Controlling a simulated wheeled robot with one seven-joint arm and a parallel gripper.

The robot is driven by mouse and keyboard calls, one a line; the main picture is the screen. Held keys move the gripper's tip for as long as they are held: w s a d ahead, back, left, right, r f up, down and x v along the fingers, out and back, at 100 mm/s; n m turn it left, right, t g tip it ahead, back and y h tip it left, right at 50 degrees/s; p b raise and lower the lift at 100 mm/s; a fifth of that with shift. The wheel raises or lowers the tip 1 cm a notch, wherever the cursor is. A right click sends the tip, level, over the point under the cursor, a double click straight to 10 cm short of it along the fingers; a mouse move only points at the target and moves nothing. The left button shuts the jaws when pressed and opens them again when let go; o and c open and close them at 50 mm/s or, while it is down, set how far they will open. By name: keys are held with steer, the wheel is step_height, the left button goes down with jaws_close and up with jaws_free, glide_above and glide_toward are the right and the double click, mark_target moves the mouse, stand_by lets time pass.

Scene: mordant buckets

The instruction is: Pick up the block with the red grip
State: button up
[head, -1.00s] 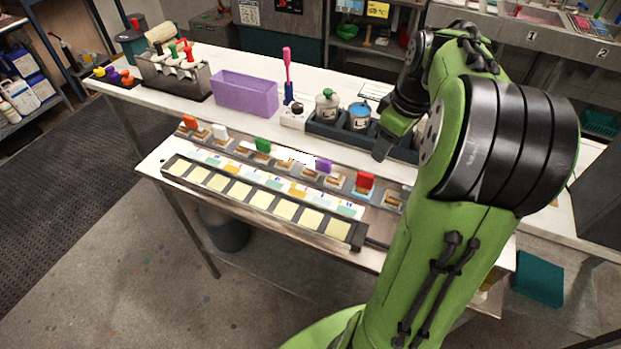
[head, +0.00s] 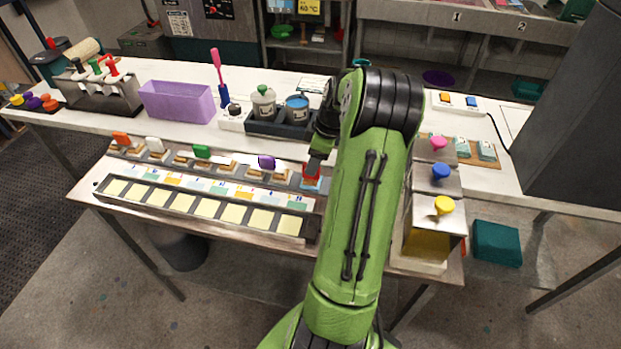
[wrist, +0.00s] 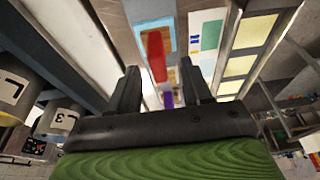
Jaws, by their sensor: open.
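The block with the red grip (head: 312,171) stands at the right end of a row of stamp-like blocks on the bench. My gripper (head: 317,160) is right at it in the head view and hides part of it. In the wrist view the red grip (wrist: 156,57) shows between the two fingertips of my gripper (wrist: 159,70), with a gap on each side. The jaws are open and hold nothing. I cannot tell exactly how far the fingers reach down along the grip.
Blocks with orange (head: 121,138), white (head: 154,144), green (head: 201,151) and purple (head: 266,161) grips stand to the left. A strip of pale yellow pads (head: 205,208) lies in front. Behind are a purple bin (head: 177,103) and a dark tray (head: 283,127) with pots.

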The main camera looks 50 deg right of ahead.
mark_target(309, 178)
steer(key=x, duration=0.4)
steer(key=shift+w+f+b, duration=0.25)
steer(key=shift+f+b, duration=0.05)
steer(key=shift+f, duration=0.1)
steer(key=shift+c, duration=0.3)
steer(key=shift+r, duration=0.1)
jaws_close()
